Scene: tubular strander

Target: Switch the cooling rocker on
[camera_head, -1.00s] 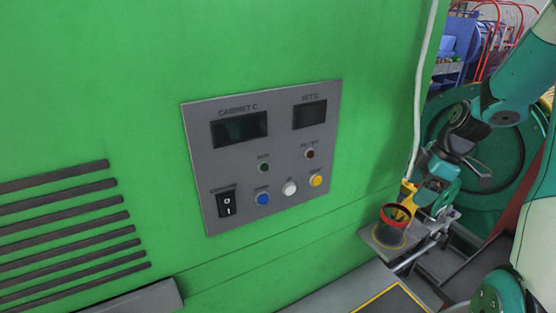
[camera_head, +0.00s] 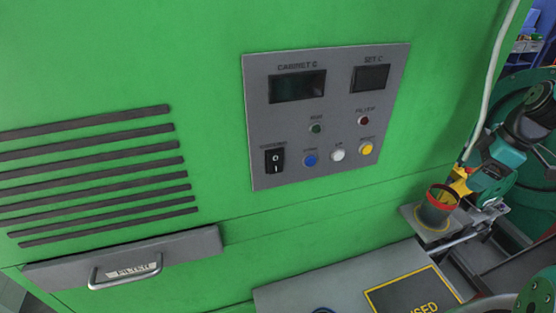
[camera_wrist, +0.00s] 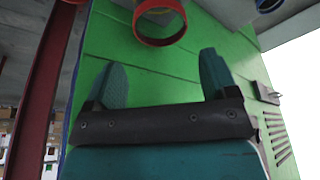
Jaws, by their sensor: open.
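The cooling rocker (camera_head: 274,161) is a small black switch marked 0 and I, at the lower left of a grey control panel (camera_head: 262,100) on the green cabinet. The label above it is too blurred to read fully. Which side is pressed in is not clear. My gripper (camera_wrist: 163,82) shows in the wrist view with two teal fingers spread apart and nothing between them. In the head view my arm's end is at the right, by a red-rimmed cup (camera_head: 434,214), well away from the rocker. The fingers are hard to make out there.
The panel also has two dark displays, blue (camera_head: 310,160), white (camera_head: 338,155) and yellow (camera_head: 366,149) buttons, and two small lamps. Vent slots (camera_head: 95,175) and a drawer handle (camera_head: 125,272) lie left. The cup stands on a small shelf (camera_head: 412,219). A grey surface (camera_head: 300,291) juts out below.

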